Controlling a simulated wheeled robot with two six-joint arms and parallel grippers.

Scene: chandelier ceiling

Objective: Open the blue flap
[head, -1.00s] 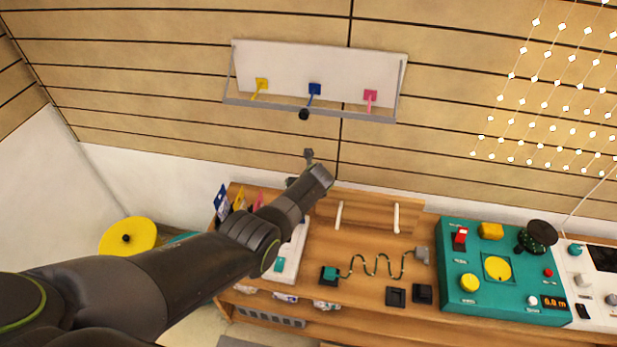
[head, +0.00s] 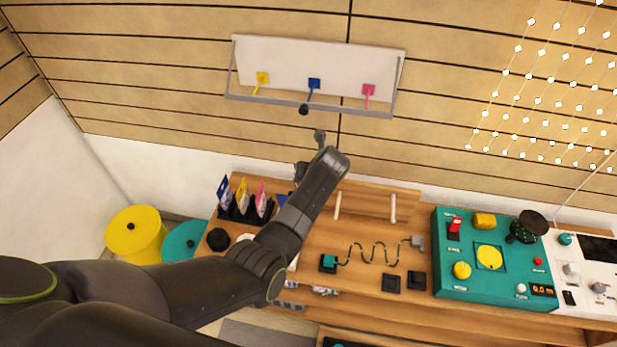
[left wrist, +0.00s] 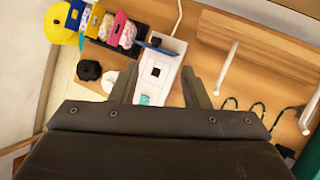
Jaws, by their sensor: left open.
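A small flat blue piece, apparently the blue flap (left wrist: 156,47), sits at the far end of a white box (left wrist: 165,62) in the left wrist view. In the head view a bit of the blue flap (head: 284,200) shows beside my left arm, which covers most of the white box. Whether the flap is open or shut is unclear. My left gripper (head: 311,152) is open and empty, raised above the back of the wooden desk. In the left wrist view its fingers (left wrist: 158,68) are spread, with the white box and flap seen between them from above. My right gripper is out of view.
A dark rack (head: 240,215) of coloured packets stands left of my arm. A wall rack (head: 300,58) with coloured hooks hangs beyond the gripper. A wavy wire (head: 372,256) and a teal control panel (head: 450,283) lie to the right. Yellow (head: 134,228) and teal (head: 183,242) bins stand left.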

